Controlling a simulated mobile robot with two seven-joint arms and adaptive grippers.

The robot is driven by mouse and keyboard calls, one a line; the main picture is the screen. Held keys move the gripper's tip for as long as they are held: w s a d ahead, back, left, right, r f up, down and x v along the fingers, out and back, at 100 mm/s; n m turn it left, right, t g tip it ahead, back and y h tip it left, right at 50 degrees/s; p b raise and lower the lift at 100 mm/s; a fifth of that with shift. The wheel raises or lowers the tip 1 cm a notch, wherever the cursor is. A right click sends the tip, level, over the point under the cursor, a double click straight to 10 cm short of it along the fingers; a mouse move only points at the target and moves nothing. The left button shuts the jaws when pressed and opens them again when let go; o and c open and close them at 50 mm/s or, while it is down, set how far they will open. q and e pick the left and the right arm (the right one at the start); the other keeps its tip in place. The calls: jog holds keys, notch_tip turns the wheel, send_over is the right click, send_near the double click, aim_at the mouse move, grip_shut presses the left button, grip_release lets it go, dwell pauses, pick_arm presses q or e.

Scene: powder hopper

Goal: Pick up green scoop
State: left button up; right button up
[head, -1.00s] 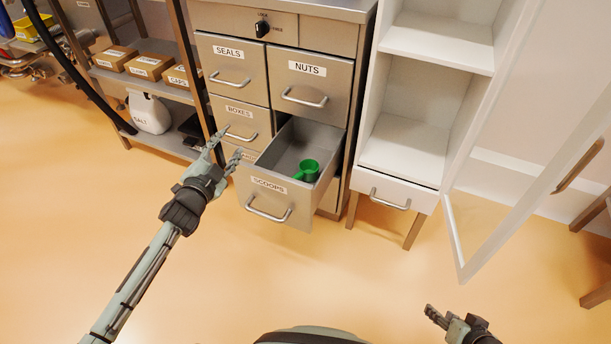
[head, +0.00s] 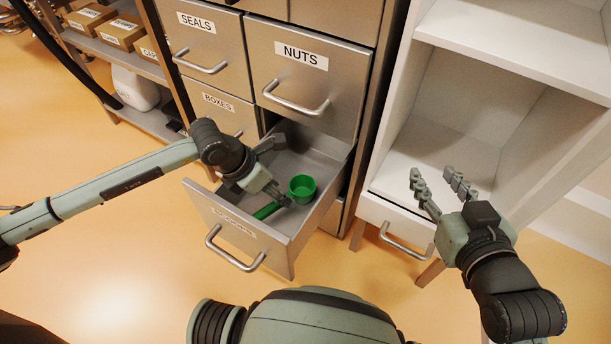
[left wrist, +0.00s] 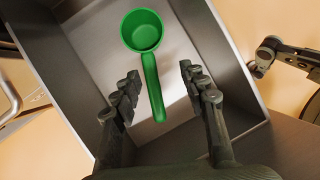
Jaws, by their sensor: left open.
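The green scoop (head: 302,187) lies in the open drawer labelled SCOOPS (head: 236,222). Its cup shows clearly in the head view, and its handle is partly covered by my left gripper (head: 282,172). In the left wrist view the scoop (left wrist: 143,32) lies cup away, with the handle pointing toward me. My left gripper (left wrist: 158,88) is open there, with a finger on each side of the handle's end and a gap on both sides. My right gripper (head: 441,190) is open and empty in front of the white cabinet.
The drawer's walls (left wrist: 222,45) surround the scoop. The closed NUTS drawer (head: 306,80) is just above and behind. The white cabinet (head: 440,135) stands open on the right, with a small closed drawer below. Open floor lies in front.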

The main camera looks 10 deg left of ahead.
aim_at(302, 186)
pick_arm(q)
jog(key=shift+a+f+y, duration=0.4)
jog(key=shift+a, duration=0.05)
jog(key=shift+w+a+f, duration=0.1)
jog(key=shift+w+f, duration=0.1)
jog(key=shift+f, duration=0.1)
jog(key=b+x, duration=0.1)
jog(key=x, duration=0.5)
jog(key=shift+w+a+f, duration=0.1)
jog(key=shift+f, duration=0.15)
jog(key=shift+w+f, duration=0.15)
jog(key=shift+f, duration=0.15)
pick_arm(e)
jog(key=w+a+r+t+y, duration=0.1)
jog(key=a+r+t, duration=0.1)
jog(key=r, duration=0.4)
jog(key=shift+a+r+t+y, duration=0.2)
jog(key=shift+a+t+y, duration=0.2)
jog(key=shift+a, duration=0.1)
pick_arm(q)
grip_shut()
